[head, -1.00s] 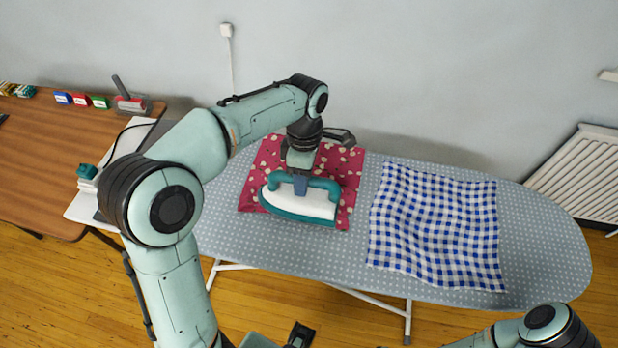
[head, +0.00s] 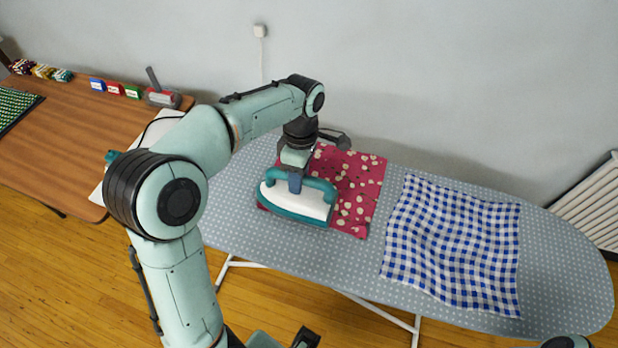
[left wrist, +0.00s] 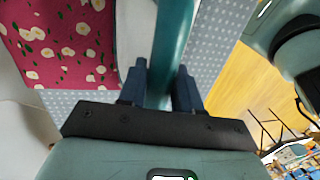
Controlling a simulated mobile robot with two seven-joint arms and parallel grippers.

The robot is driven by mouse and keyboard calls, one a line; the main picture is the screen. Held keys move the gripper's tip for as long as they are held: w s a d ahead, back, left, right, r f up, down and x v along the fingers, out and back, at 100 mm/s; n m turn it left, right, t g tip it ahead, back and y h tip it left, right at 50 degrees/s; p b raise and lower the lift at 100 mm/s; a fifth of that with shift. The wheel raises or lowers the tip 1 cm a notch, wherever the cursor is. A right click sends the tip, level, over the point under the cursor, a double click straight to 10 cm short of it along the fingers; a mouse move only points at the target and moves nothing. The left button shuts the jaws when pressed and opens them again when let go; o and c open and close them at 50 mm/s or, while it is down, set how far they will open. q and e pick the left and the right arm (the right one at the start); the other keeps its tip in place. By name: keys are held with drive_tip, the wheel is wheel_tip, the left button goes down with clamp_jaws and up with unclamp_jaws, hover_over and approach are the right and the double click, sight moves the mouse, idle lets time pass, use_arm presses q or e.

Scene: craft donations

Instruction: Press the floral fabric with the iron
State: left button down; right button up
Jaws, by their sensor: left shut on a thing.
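The iron (head: 308,207) has a white body and a teal handle and base rim. My left gripper (head: 295,184) is shut on its handle, whose teal bar also shows between the dark fingers in the left wrist view (left wrist: 172,50). The iron sits level over the left front part of the floral fabric (head: 362,185), covering it there; whether its sole touches the fabric cannot be told. The fabric is dark pink with pale flowers and lies on the ironing board (head: 240,215). Its right and back parts are uncovered. My right gripper is not in view.
A blue-and-white checked cloth (head: 455,245) lies rumpled on the board, right of the floral fabric, with a bare strip between. A wooden table (head: 75,130) with small coloured boxes stands at the left. The wall is behind the board.

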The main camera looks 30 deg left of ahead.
sight(268, 170)
use_arm(q)
drive_tip(key=shift+s+a+p, duration=0.1)
drive_tip(key=shift+s+a, duration=0.25)
drive_tip(key=shift+a, duration=0.8)
drive_tip(key=shift+s+a+p, duration=0.15)
drive_tip(key=shift+s+a, duration=0.2)
drive_tip(key=shift+a, duration=0.85)
drive_tip(key=shift+s+a+p, duration=0.1)
drive_tip(key=shift+s+a, duration=0.25)
drive_tip(key=shift+a, duration=0.8)
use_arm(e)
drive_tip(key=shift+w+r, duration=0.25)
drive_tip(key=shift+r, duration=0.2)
use_arm(q)
wheel_tip(268, 170, up, 12)
drive_tip(key=p, duration=0.7)
drive_tip(key=shift+w, duration=0.15)
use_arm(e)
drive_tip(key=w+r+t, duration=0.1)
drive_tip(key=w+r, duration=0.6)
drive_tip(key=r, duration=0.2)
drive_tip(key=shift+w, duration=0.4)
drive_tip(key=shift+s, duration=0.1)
